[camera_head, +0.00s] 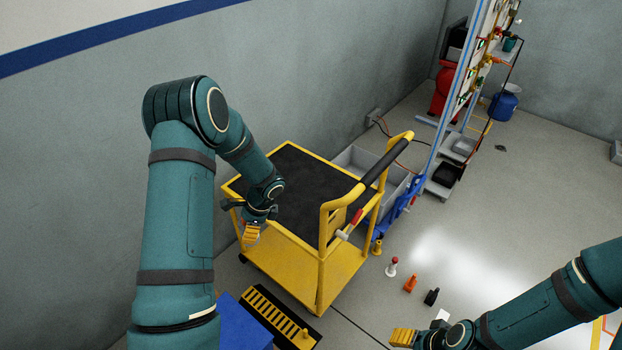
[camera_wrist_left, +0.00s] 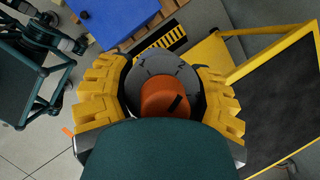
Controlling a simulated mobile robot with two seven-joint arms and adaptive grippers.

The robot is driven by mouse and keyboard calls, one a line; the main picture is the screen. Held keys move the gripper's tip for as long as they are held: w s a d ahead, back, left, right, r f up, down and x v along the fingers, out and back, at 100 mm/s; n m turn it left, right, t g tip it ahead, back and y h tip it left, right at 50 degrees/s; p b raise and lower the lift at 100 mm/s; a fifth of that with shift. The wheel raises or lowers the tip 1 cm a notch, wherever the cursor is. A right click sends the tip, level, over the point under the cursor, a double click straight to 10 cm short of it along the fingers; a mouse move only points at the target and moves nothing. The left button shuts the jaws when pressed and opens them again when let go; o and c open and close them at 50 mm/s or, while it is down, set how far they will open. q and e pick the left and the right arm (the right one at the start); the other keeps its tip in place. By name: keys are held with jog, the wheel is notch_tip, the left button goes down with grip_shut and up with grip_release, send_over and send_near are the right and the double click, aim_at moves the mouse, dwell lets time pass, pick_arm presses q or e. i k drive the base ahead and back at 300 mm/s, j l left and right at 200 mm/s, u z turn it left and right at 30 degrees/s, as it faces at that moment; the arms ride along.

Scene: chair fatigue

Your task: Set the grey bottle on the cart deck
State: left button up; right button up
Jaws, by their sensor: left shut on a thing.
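The grey bottle (camera_wrist_left: 158,62), with an orange cap (camera_wrist_left: 165,97), is between the yellow finger pads of my left gripper (camera_wrist_left: 160,98) in the left wrist view. The gripper is shut on it. In the head view my left gripper (camera_head: 251,234) hangs at the near left side of the yellow cart, and the bottle is mostly hidden there. The cart (camera_head: 335,284) has a black upper deck (camera_head: 306,178) and a yellow lower shelf. In the wrist view the black deck (camera_wrist_left: 286,98) lies to the right of the bottle. My right gripper (camera_head: 403,338) is at bottom right; its opening is unclear.
The cart's push handle (camera_head: 386,160) rises at its right end. A grey bin (camera_head: 362,158) stands behind it. Small bottles, white-red (camera_head: 391,267), orange (camera_head: 410,284) and black (camera_head: 431,297), stand on the floor to the right. The black deck looks clear.

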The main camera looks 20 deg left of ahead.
aim_at(321, 196)
jog(key=i+l, duration=0.15)
jog(key=i, duration=0.2)
jog(key=i+l, duration=0.15)
jog(key=i, duration=0.25)
jog(key=i+l, duration=0.2)
jog(key=i, duration=0.15)
